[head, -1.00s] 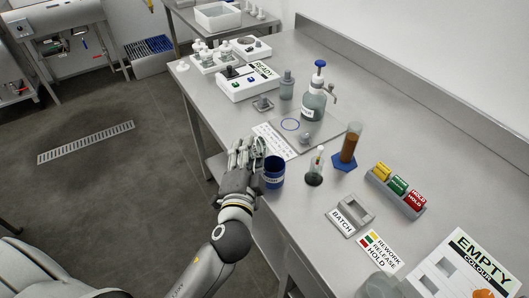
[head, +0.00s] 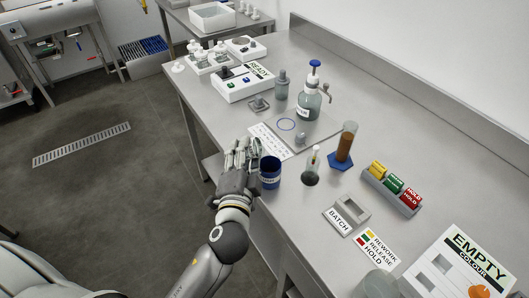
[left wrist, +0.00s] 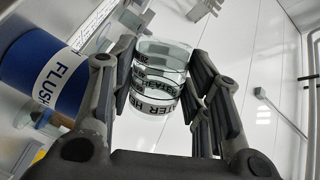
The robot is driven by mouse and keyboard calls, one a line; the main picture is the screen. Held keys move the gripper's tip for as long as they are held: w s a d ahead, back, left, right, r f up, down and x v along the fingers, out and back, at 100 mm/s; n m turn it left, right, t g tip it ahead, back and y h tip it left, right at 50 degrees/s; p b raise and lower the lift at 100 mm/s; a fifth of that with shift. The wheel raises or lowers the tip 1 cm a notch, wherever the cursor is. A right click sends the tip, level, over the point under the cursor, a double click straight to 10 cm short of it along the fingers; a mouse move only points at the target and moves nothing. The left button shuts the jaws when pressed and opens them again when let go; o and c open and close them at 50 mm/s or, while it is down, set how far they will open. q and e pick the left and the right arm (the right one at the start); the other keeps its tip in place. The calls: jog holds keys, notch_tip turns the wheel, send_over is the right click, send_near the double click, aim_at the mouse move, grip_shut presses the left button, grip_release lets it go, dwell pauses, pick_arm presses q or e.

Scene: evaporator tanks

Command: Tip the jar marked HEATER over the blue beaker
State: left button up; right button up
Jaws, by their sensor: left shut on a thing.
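My left gripper (head: 241,152) is at the bench's near edge, just left of the blue beaker (head: 270,175). In the left wrist view, its fingers (left wrist: 158,85) are shut on a clear glass jar (left wrist: 160,75) with a black-on-white label, partly readable as HEATER. The fingers hide the jar in the head view, and I cannot tell how far it is tilted. The blue beaker stands upright on the bench. It shows in the left wrist view (left wrist: 35,65) with a FLUSH label, to the left of the jar and apart from it. My right gripper is out of view.
A tube in a dark round base (head: 312,170) and a brown cylinder on a blue foot (head: 345,145) stand right of the beaker. A pump bottle (head: 309,104) stands behind. A BATCH holder (head: 346,213) and coloured blocks (head: 391,188) lie to the right.

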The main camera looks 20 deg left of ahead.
pick_arm(q)
jog(key=shift+r+m+p, duration=0.3)
jog(key=shift+m+p, duration=0.1)
jog(key=shift+m, duration=0.1)
dwell(1.1)
jog(key=shift+r+m, duration=0.1)
jog(key=shift+m, duration=0.2)
dwell(0.3)
jog(key=shift+d+r+m+t+p, duration=0.15)
jog(key=shift+r+m+t+p, duration=0.15)
jog(key=shift+m+p, duration=0.3)
dwell(1.4)
jog(key=shift+d+r+m+y+p, duration=0.2)
jog(key=shift+r+m+y+p, duration=0.15)
jog(key=shift+m, duration=0.65)
dwell(1.4)
jog(key=shift+f, duration=0.15)
dwell(0.8)
